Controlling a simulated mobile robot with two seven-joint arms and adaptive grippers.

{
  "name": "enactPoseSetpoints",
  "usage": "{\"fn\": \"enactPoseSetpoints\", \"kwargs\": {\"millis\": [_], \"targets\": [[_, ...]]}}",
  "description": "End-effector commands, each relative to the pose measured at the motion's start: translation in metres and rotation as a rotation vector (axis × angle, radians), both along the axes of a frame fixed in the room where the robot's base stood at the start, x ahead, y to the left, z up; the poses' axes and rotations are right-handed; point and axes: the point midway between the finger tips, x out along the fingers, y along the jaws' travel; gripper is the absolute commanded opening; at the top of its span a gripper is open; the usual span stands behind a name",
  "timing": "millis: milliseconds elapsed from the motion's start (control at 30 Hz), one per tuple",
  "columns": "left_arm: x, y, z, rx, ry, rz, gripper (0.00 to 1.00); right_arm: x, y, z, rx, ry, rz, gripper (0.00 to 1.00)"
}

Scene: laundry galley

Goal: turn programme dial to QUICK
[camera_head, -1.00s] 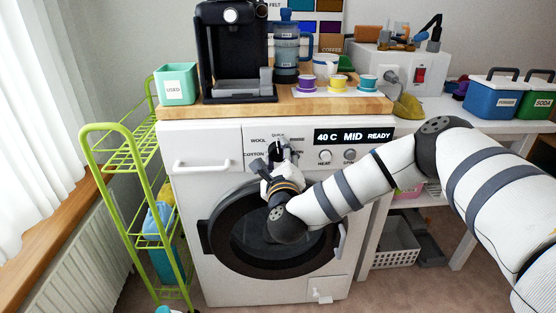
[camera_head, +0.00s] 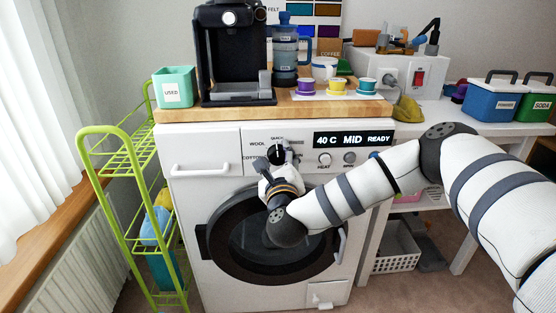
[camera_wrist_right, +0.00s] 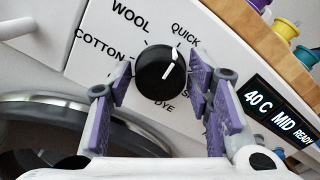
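The programme dial (camera_wrist_right: 160,72) is a round black knob on the washer's white front panel. In the right wrist view its white pointer line points up and right, towards the QUICK label (camera_wrist_right: 186,34). My left gripper is not in view.
The washer display (camera_head: 353,139) reads 40 C MID READY. HEAT (camera_head: 324,159) and a second small knob (camera_head: 349,158) sit right of the dial. The round door (camera_head: 225,240) is below. A wooden top (camera_head: 200,113) with a coffee machine lies above; a green rack (camera_head: 110,135) stands left.

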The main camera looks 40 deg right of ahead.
Motion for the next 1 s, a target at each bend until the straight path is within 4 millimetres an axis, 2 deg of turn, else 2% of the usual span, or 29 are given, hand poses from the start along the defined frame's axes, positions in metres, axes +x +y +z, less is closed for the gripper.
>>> {"fn": "enactPoseSetpoints", "kwargs": {"millis": [367,467,733,867,1000], "targets": [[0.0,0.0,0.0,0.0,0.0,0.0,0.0,-0.005,0.002,-0.001,0.0,0.004,-0.001,0.59],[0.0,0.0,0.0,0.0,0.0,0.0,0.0,-0.021,0.013,-0.002,0.0,0.005,0.001,0.59],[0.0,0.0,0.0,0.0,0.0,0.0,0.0,-0.081,0.051,-0.001,0.001,0.004,0.003,0.59],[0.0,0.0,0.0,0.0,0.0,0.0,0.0,-0.098,0.06,-0.001,0.0,0.003,0.001,0.59],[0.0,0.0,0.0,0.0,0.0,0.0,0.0,-0.103,0.062,-0.001,0.0,0.002,-0.001,0.59]]}}
